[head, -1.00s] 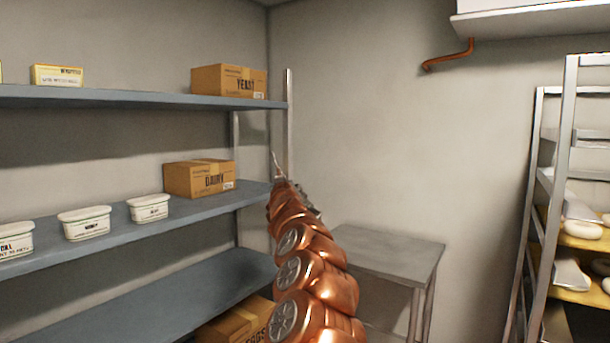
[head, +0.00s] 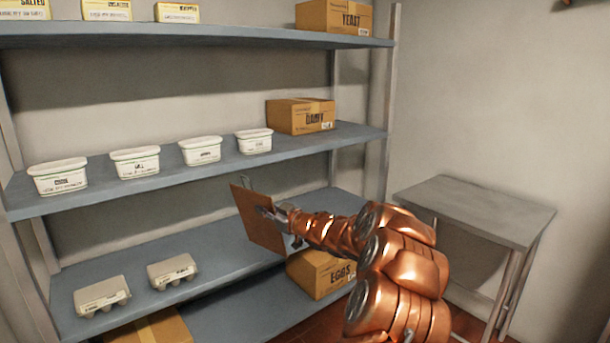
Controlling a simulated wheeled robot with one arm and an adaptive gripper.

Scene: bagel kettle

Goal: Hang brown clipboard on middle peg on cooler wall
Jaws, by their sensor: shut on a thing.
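The brown clipboard (head: 256,219) is a thin board with a wire loop at its top, seen at a slant in the head view. My gripper (head: 268,212) is shut on the clipboard near its upper right edge. It holds the clipboard in the air in front of the lower shelves, apart from them as far as I can see. My copper arm reaches to it from the lower right. The middle peg is not in view.
A grey shelf unit (head: 230,42) stands on the left with tubs (head: 134,162), egg cartons (head: 101,296) and a dairy box (head: 300,116). An eggs box (head: 320,273) sits low behind my arm. A small metal table (head: 474,210) stands at right.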

